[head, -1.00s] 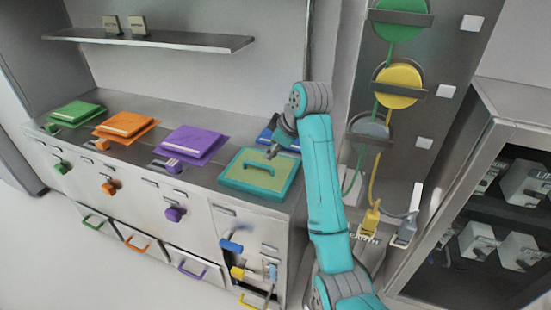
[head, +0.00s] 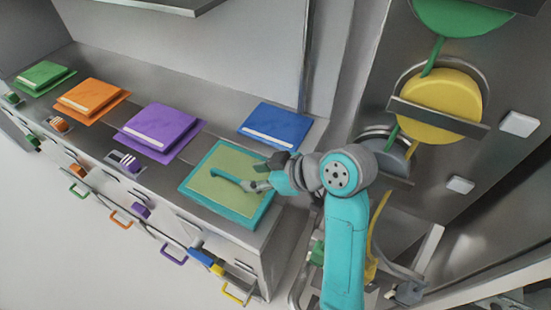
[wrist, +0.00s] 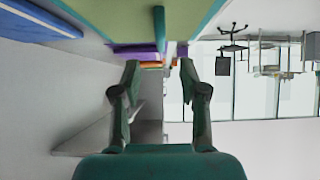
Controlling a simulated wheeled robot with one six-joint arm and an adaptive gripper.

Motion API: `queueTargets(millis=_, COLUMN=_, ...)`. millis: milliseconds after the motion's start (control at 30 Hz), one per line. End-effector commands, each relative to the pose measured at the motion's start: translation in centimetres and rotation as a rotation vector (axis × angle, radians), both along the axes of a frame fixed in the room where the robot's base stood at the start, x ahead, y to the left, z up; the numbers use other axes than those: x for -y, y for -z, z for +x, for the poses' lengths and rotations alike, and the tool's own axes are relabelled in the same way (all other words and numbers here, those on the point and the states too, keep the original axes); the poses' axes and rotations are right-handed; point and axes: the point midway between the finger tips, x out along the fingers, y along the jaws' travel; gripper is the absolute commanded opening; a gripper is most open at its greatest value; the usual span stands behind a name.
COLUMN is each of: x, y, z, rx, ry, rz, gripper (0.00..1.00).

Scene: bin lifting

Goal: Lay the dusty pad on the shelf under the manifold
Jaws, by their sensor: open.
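A teal-edged pad with a dull green top (head: 208,188) lies on the metal counter, nearest my arm. A teal handle (head: 228,177) stands up from its top. I take this for the dusty pad, but no dust can be made out. My gripper (head: 256,186) is at the handle's right end; whether it touches cannot be told. In the wrist view my gripper (wrist: 157,72) is open and empty, with the handle (wrist: 159,28) ahead of the gap between its fingers. The manifold seems to be the upright panel with coloured discs (head: 440,104); no shelf under it can be made out.
Blue (head: 275,124), purple (head: 160,130), orange (head: 92,96) and green (head: 44,75) pads lie along the counter (head: 215,95). A wall shelf edge (head: 165,5) shows at the top. Drawers with coloured handles line the front. Hoses hang by the panel at right.

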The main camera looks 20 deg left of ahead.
Motion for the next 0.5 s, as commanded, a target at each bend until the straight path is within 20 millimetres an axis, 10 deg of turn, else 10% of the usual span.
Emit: queueTargets(millis=500, x=-4.8, y=3.2, z=-0.8, rx=-0.01, ry=-0.017, rz=0.012, gripper=0.43)
